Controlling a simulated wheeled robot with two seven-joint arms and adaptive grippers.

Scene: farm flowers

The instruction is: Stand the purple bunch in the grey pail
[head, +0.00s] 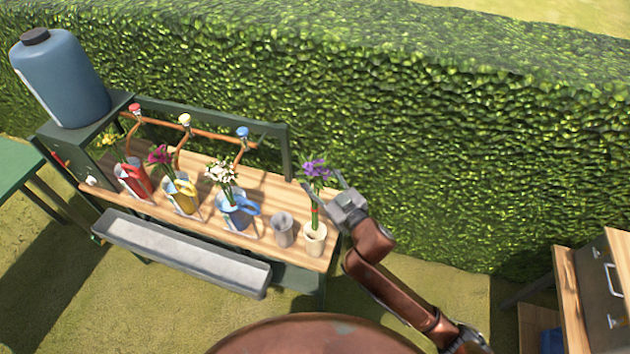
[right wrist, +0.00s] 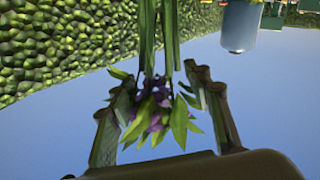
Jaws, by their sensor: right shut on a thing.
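The purple bunch (head: 316,172) stands upright at the right end of the wooden bench, its stems going down to the mouth of a cream pot (head: 314,240). I cannot tell how deep the stem ends sit. My right gripper (head: 325,190) reaches in from the right and is shut on the bunch's stems, below the flowers. In the right wrist view the purple flowers (right wrist: 155,115) show between the two fingers, stems running up the picture. The grey pail (head: 283,230) stands just left of the cream pot, with nothing seen in it. My left gripper is not in view.
Left of the pail stand a blue can (head: 238,215) with white flowers, a yellow can (head: 181,196) and a red can (head: 134,180). A grey trough (head: 180,252) runs along the front. A blue tank (head: 62,80) is at left; a hedge (head: 400,110) stands behind.

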